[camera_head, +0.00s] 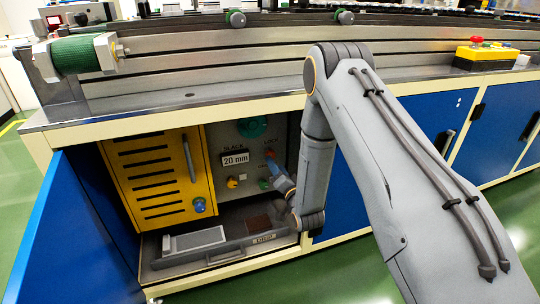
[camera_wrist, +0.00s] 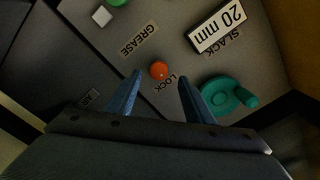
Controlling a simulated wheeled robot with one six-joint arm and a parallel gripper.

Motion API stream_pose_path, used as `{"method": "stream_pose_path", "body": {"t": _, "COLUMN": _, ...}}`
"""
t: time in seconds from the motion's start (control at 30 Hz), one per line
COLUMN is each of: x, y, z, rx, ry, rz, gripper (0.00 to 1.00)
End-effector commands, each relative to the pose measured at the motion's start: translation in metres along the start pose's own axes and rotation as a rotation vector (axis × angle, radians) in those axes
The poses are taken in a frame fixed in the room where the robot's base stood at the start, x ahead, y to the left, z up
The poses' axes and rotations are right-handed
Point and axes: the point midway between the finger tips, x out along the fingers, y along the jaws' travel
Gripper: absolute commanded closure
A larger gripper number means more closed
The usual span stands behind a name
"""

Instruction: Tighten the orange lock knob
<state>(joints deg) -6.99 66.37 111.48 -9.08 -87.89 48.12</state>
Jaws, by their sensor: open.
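The orange lock knob (camera_wrist: 159,70) sits on the grey panel beside the LOCK label in the wrist view. In the head view the knob (camera_head: 268,153) is small and partly covered by my blue fingers. My gripper (camera_wrist: 161,77) is open, one blue finger on each side of the knob in the picture. A gap shows between the knob and each fingertip. In the head view my gripper (camera_head: 272,162) reaches into the open cabinet, close to the panel. I cannot tell whether the fingertips reach past the knob's face.
A teal hand wheel (camera_wrist: 228,95) with a crank grip is near the right finger. A 20 mm display (camera_head: 236,159) is on the panel. A yellow slotted cover (camera_head: 155,180) stands left, a tray (camera_head: 220,252) lies below, and the blue door (camera_head: 65,240) is open.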

Motion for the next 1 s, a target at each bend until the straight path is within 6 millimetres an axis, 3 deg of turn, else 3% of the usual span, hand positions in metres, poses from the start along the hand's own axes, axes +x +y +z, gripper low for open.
{"method": "stream_pose_path", "body": {"t": 0.5, "x": 0.068, "y": 0.002, "z": -0.001, "rx": 0.000, "ry": 0.003, "rz": 0.000, "gripper": 0.52}}
{"method": "stream_pose_path", "body": {"t": 0.87, "x": 0.073, "y": 0.000, "z": 0.000, "rx": 0.000, "ry": 0.000, "rz": 0.001, "gripper": 0.52}}
{"method": "stream_pose_path", "body": {"t": 1.0, "x": 0.073, "y": 0.000, "z": 0.000, "rx": 0.000, "ry": 0.000, "rz": 0.001, "gripper": 0.74}}
